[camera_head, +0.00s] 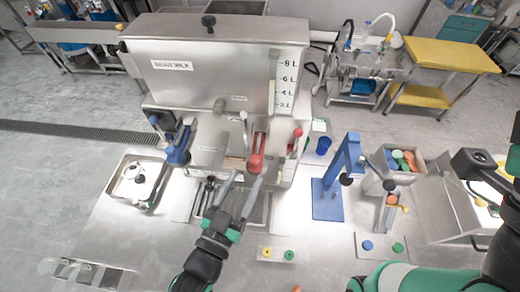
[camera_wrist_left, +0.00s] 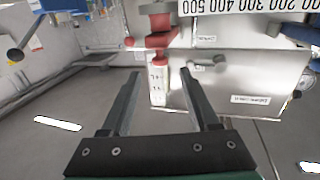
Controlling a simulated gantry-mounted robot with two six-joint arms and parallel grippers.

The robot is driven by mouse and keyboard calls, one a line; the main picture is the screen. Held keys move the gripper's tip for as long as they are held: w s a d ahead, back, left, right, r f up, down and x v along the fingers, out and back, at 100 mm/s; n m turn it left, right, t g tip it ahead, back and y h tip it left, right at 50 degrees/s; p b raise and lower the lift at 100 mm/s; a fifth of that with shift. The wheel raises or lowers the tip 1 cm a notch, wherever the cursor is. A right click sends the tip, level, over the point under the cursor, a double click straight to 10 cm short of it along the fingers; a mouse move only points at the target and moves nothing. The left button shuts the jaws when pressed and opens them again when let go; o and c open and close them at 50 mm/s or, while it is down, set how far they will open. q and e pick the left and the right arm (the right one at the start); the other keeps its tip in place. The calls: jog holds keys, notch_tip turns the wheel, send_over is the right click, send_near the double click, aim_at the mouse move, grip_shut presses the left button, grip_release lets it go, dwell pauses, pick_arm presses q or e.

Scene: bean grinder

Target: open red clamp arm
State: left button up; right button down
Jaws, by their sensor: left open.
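The red clamp arm (camera_head: 257,152) is on the front of the steel grinder machine (camera_head: 215,75), right of its middle. Its red body points down toward the bench. In the left wrist view the red clamp (camera_wrist_left: 158,38) is at the top, ahead of the fingers. My left gripper (camera_head: 240,184) is open just below the red clamp, with one fingertip near the clamp's lower end. I cannot tell whether a finger touches the clamp. My right arm shows at the right, but its gripper is out of view.
A blue clamp (camera_head: 178,150) is on the machine's left side. A blue stand (camera_head: 328,200) is on the bench to the right, near a bin of coloured lids (camera_head: 383,156). A steel tray (camera_head: 117,187) lies at the left. The front left bench is mostly clear.

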aim_at(260, 154)
pick_arm(q)
jog(key=x, duration=1)
jog(key=shift+w, duration=0.2)
grip_shut()
dwell(0.9)
